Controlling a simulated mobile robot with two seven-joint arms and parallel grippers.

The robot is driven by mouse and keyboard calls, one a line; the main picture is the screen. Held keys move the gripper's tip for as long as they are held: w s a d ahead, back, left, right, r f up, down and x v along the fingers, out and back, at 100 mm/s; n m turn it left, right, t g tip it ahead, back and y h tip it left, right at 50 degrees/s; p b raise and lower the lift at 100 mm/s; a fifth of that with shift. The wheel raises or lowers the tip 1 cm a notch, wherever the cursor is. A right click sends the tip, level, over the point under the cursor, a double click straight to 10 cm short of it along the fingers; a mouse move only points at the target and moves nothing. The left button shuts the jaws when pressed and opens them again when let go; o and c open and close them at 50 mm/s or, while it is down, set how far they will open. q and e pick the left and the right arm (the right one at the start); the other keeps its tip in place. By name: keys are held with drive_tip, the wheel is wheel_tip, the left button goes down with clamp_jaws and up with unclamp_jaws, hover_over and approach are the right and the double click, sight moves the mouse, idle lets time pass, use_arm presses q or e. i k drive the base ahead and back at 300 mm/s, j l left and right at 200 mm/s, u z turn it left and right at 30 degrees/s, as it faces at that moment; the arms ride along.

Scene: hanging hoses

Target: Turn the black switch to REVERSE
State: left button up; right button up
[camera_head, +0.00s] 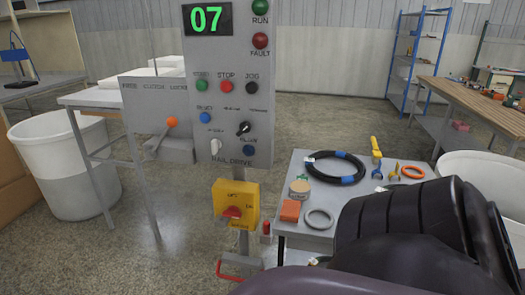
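The black switch (243,128) sits on the lower right of the grey control panel (200,135), to the right of a white knob (215,146). It looks like a small rotary knob with a light mark at its upper right. The small labels around it are too blurred to read, so I cannot tell which position it is in. Neither gripper is in view. A dark link of my own arm fills the lower right and hides part of the small table; nothing of mine touches the panel.
The panel carries a display (207,19) reading 07 and several buttons. Below it hangs a yellow box with a red rotary switch (231,212). A small table (290,224) with hose coils stands right of the panel. A white bin (65,165) stands left.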

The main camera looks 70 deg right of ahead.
sight(245, 127)
drive_tip(key=z, duration=1.85)
